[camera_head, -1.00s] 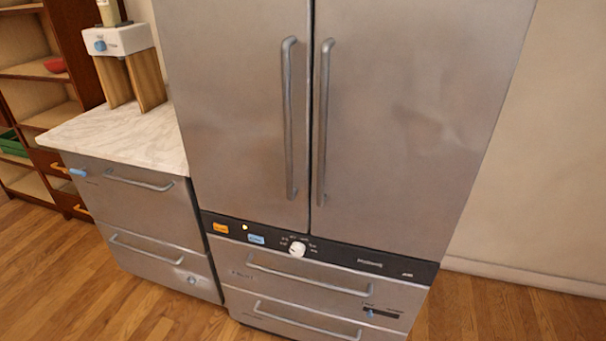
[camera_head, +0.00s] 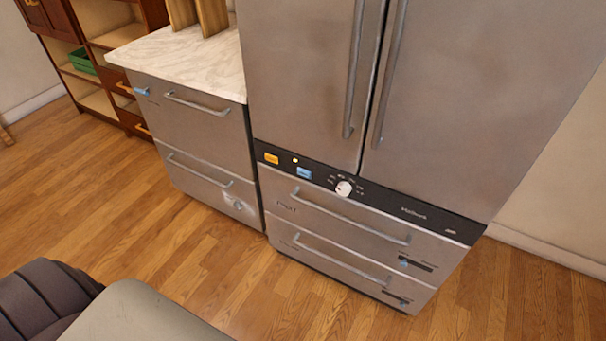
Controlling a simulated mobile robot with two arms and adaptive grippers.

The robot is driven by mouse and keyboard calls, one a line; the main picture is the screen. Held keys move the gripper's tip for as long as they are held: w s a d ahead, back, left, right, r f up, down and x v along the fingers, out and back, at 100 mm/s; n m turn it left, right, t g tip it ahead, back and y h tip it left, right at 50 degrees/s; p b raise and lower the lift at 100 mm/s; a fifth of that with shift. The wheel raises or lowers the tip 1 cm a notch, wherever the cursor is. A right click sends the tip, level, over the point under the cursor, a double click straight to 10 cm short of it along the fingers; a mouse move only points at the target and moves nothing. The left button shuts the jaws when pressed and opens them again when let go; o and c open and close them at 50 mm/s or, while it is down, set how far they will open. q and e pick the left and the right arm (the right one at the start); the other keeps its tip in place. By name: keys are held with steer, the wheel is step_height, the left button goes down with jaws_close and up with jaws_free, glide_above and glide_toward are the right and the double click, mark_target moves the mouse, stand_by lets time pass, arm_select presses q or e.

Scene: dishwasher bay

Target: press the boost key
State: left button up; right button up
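A black control strip (camera_head: 400,207) runs across the tall steel appliance, below its two upper doors. On it sit an orange key (camera_head: 271,159), a small lit yellowish light (camera_head: 295,160), a blue key (camera_head: 304,173) and a white round knob (camera_head: 344,188). The key labels are too small to read, so I cannot tell which one is the boost key. Part of my own arm or body shows at the lower left, well apart from the strip. Neither gripper is in view.
A lower steel drawer unit (camera_head: 190,118) with a marble top (camera_head: 180,62) stands left of the appliance. Drawer handles (camera_head: 350,218) stick out below the strip. A wooden shelf (camera_head: 75,45) with a green box (camera_head: 78,58) stands at far left. The wood floor in front (camera_head: 180,235) is clear.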

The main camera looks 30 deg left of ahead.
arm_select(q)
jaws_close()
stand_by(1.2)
